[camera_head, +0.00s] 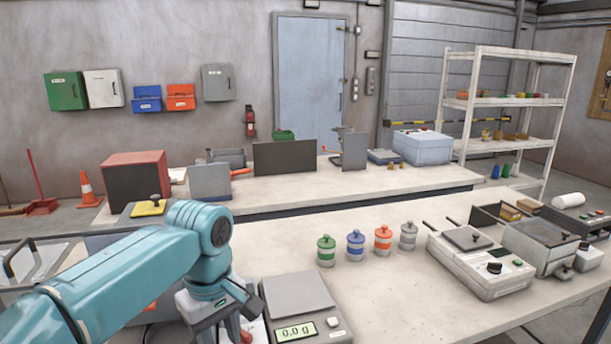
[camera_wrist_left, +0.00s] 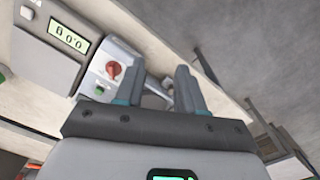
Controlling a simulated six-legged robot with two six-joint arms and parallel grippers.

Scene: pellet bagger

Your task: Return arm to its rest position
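My teal left arm reaches in from the left in the head view, bent at the wrist. My left gripper (camera_head: 228,325) points down beside the left side of the digital scale (camera_head: 297,293), partly cut off by the bottom edge. In the left wrist view, the two fingers of my left gripper (camera_wrist_left: 158,88) stand apart with nothing held between them. Beyond them is a grey device with a red knob (camera_wrist_left: 113,69) and a green button. The scale's display (camera_wrist_left: 68,37) shows there too. My right arm and gripper are not in view.
Green (camera_head: 326,251), blue (camera_head: 355,246), orange (camera_head: 383,240) and grey (camera_head: 408,236) lidded jars stand on the near table (camera_head: 400,300). A grey machine (camera_head: 480,262) is at right. The table between scale and machine is clear.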

